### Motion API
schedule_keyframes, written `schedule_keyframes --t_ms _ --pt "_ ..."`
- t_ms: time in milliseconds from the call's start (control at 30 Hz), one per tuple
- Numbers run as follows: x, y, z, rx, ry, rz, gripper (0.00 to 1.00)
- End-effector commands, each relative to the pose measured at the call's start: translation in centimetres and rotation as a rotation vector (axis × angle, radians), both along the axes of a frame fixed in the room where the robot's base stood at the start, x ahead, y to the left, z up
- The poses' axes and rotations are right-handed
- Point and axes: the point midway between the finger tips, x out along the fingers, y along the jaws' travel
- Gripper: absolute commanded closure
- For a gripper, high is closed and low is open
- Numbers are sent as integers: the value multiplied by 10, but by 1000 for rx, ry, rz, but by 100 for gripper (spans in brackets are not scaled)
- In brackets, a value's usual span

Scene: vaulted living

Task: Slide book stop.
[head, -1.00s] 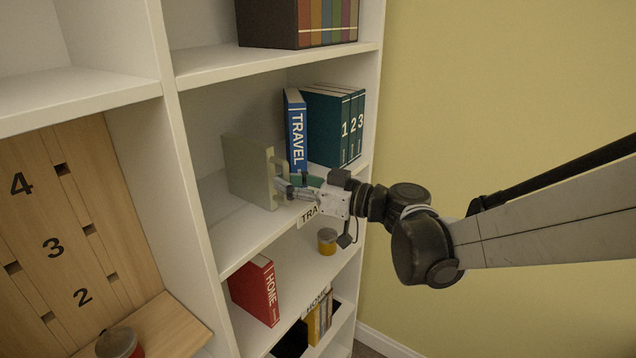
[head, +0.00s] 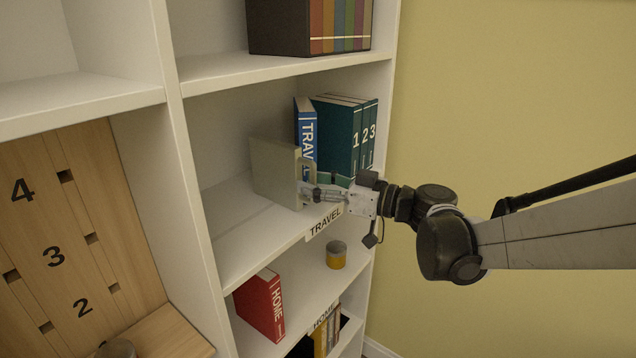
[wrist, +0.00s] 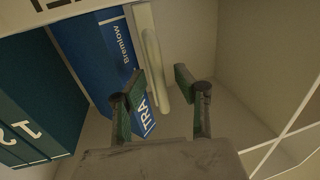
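The beige book stop (head: 273,172) stands upright on the middle shelf, just left of the blue TRAVEL book (head: 307,130). It partly covers the lower part of that book in the head view. My gripper (head: 308,193) is at the bar handle on its front edge. In the wrist view the fingers of my gripper (wrist: 161,88) are apart, with the pale handle (wrist: 154,65) showing between and beyond them. I cannot tell whether a finger touches it. The stop's front edge (wrist: 147,18) lies close beside the blue book there.
Teal books numbered 1, 2 and 3 (head: 345,135) stand right of the blue book. The shelf (head: 235,230) left of the stop is clear. The wooden numbered board (head: 75,235) is at left.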

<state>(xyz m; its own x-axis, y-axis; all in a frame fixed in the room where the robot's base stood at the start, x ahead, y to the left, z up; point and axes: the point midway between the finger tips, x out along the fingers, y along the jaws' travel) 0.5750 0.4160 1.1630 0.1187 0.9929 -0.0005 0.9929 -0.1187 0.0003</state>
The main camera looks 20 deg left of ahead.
Motion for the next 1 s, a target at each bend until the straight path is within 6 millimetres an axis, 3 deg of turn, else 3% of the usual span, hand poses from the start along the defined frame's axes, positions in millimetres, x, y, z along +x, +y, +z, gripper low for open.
schedule_keyframes --t_ms 267,700,1000 --pt "-1 -10 0 0 0 -2 70" --pt "-10 -92 0 0 0 -4 70" --pt "-14 -118 0 0 0 -1 70"
